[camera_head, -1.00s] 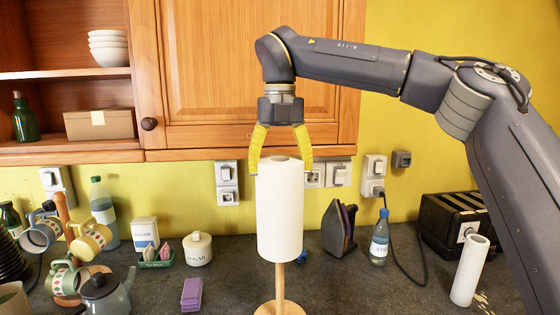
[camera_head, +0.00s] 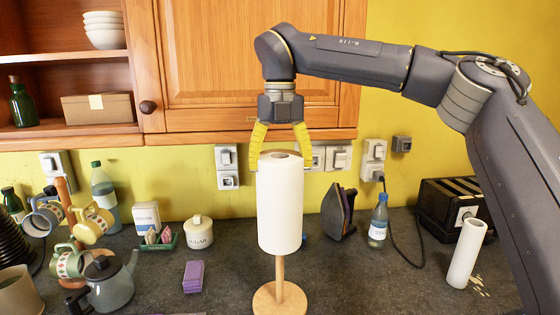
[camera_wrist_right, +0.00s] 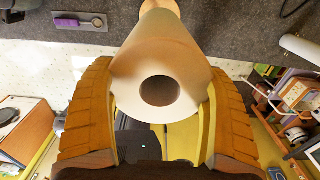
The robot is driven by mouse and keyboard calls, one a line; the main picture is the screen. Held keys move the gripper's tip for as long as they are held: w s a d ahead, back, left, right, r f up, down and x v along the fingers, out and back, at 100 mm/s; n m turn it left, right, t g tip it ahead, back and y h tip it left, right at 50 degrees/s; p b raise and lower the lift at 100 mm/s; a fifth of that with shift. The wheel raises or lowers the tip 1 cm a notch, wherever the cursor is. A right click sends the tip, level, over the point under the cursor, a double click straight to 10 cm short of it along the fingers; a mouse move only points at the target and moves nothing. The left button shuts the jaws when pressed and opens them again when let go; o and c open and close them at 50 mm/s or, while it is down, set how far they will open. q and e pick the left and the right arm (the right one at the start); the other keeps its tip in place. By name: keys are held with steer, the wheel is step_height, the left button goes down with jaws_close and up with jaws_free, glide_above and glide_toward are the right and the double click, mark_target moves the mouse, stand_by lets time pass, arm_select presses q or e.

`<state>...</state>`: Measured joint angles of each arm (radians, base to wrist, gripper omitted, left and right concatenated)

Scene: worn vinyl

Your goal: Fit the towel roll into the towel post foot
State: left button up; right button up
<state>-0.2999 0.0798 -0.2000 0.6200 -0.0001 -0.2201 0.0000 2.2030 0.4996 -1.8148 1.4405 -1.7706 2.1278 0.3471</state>
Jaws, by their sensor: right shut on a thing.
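The white towel roll (camera_head: 280,205) is upright, between the yellow fingers of my right gripper (camera_head: 281,168), which is shut on its upper end. It hangs above the round wooden base of the towel post foot (camera_head: 279,299). The wooden post shows between the roll's lower end and the base, in line with the roll; how far it reaches inside is hidden. In the right wrist view the roll (camera_wrist_right: 165,55) shows its dark open hole, with a finger on each side. My left gripper is out of view.
A white tube (camera_head: 466,253) and a black toaster (camera_head: 450,205) stand at the right. An iron (camera_head: 337,212) and a bottle (camera_head: 378,222) stand behind right. A sugar jar (camera_head: 198,232), purple sponge (camera_head: 194,276) and kettle (camera_head: 112,285) are at the left. The cupboard (camera_head: 230,70) hangs behind the gripper.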

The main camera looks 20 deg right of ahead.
stand_by(0.4)
steer(key=shift+f, duration=3.1)
